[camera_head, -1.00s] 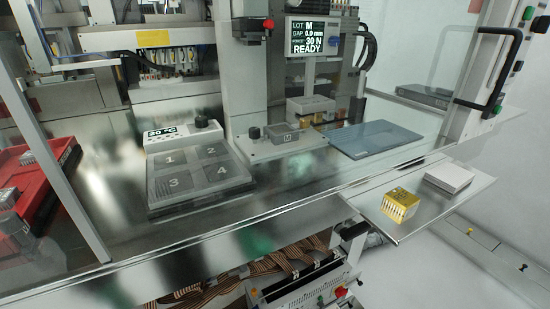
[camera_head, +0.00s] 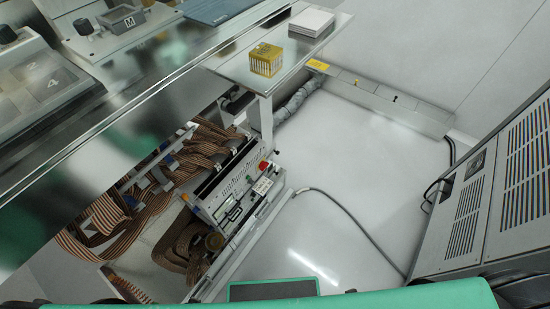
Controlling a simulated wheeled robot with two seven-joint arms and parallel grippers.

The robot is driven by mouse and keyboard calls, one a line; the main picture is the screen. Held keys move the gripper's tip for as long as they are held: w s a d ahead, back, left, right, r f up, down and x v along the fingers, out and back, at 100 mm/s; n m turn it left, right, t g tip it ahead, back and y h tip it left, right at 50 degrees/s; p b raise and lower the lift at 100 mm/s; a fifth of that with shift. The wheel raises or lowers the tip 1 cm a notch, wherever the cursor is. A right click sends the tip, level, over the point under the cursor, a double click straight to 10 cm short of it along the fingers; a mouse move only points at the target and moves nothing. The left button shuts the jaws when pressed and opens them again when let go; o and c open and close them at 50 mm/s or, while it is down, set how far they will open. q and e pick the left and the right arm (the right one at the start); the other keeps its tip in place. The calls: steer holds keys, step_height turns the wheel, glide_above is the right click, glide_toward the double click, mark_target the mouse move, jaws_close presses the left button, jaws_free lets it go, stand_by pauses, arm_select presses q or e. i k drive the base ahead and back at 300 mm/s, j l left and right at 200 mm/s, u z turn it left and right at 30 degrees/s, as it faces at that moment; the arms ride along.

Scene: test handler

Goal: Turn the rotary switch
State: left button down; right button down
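A square plate with a dark rounded fitting, possibly a rotary switch (camera_head: 476,163), is on the front of the grey cabinet at the right; it is too small to tell its setting. A further dark knob (camera_head: 6,33) is on the numbered plate unit at the left edge. Neither of my grippers is in view.
The grey louvred cabinet (camera_head: 445,225) stands at the right, with a cable on the floor beside it. A side shelf (camera_head: 235,66) bears a gold block (camera_head: 266,59) and a white box (camera_head: 311,21). The pale floor (camera_head: 345,160) between bench and cabinet is mostly clear.

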mark_target(263, 166)
steer(key=u, duration=0.45)
steer(key=i+l+u, duration=0.2)
steer(key=l+u, duration=0.15)
steer(key=l, duration=0.2)
steer(key=i+l+u, duration=0.1)
steer(key=l+u, duration=0.25)
steer(key=l, duration=0.25)
steer(key=l+u, duration=0.35)
steer(key=l, duration=0.25)
